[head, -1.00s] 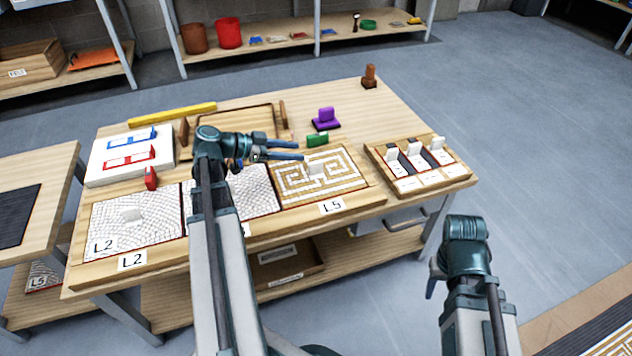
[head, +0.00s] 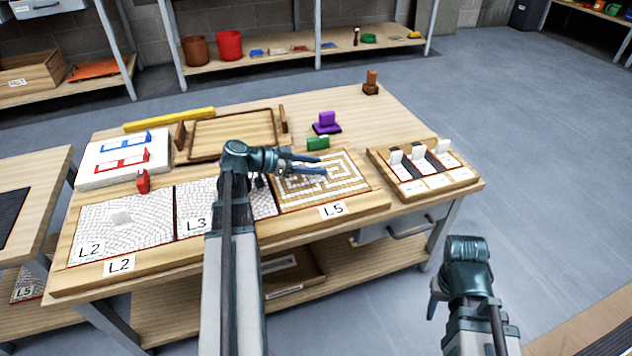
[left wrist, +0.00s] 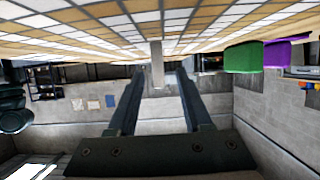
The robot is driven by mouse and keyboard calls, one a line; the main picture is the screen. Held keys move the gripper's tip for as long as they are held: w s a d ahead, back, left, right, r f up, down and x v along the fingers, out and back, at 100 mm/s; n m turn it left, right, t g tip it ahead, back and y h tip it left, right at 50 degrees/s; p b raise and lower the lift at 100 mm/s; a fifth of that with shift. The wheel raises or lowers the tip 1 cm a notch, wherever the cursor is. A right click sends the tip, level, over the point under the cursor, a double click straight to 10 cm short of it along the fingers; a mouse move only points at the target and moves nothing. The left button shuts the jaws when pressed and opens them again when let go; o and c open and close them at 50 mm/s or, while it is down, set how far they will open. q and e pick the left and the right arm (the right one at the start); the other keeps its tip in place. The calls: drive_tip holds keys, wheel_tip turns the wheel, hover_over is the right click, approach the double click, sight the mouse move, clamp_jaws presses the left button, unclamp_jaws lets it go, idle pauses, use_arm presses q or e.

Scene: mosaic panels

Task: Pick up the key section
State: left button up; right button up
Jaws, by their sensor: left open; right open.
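The key section, a tan and white panel with a square-spiral key pattern (head: 346,181), lies at the right end of the long tray on the table, above the label L5. It also fills the top of the left wrist view (left wrist: 90,28), with its pale upright grip (left wrist: 157,62) showing there. My left gripper (head: 326,167) is open low over this panel. In the left wrist view the grip stands between the fingertips (left wrist: 160,74); I cannot tell if they touch it. My right gripper (head: 434,298) is away from the table at the lower right.
The L2 panel (head: 97,235) and L3 panel (head: 195,192) lie left of the key section. Behind it stand a green block (head: 318,143) and a purple block (head: 327,123). A wooden holder with white pieces (head: 461,177) is to the right.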

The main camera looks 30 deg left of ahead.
use_arm(q)
drive_tip(key=shift+w+d+f, duration=0.2)
drive_tip(key=shift+w, duration=0.05)
clamp_jaws()
drive_tip(key=shift+r, duration=0.1)
idle(1.2)
